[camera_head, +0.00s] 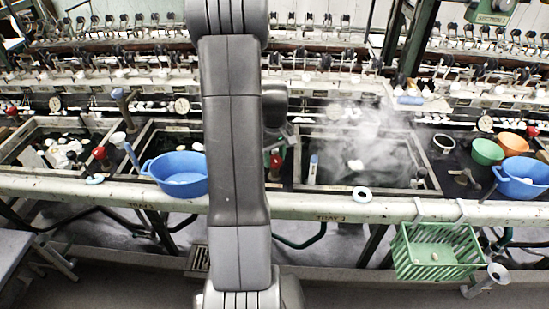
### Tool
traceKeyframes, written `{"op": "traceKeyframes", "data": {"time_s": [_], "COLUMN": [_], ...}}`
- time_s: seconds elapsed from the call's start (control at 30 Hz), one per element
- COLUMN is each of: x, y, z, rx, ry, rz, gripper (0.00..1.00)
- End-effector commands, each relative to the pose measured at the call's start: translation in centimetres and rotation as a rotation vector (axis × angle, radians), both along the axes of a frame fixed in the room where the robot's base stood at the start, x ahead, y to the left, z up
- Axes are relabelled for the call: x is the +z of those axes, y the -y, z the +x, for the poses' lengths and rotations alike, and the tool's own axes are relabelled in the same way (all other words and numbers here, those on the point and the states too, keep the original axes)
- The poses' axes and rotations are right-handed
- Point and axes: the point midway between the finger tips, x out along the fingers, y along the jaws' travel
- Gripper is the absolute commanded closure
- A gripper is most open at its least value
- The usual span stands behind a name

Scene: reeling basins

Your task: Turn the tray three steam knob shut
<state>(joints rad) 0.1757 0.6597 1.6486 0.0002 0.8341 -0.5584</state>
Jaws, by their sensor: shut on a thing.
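The tray three basin (426,163) is right of centre, above a rail label reading TRAY 3 (345,217). White steam rises from its dark water, and a pale cocoon floats there. A red steam knob (276,161) stands at the basin's left side, just right of my arm. My gripper (283,146) points down at this knob and is shut on it. My arm runs up the middle of the picture and hides part of the gripper and the knob's left side. The knob's turned position cannot be told.
Other red knobs (99,153) stand left. A blue bowl (180,173) sits left of my arm; green (487,151), orange (513,143) and blue (522,178) bowls stand right. A green crate (436,272) hangs at the front right. The reeling machine fills the back.

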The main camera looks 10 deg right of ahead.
Motion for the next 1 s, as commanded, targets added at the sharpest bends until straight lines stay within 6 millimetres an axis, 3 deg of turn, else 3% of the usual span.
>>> {"op": "traceKeyframes", "data": {"time_s": [0.5,1.0], "x": [-0.01,0.08], "y": [0.04,0.05], "z": [0.08,0.07], "rx": [-0.337,-0.418], "ry": [0.003,0.003], "rz": [-0.001,0.0], "gripper": [0.82,0.82]}}
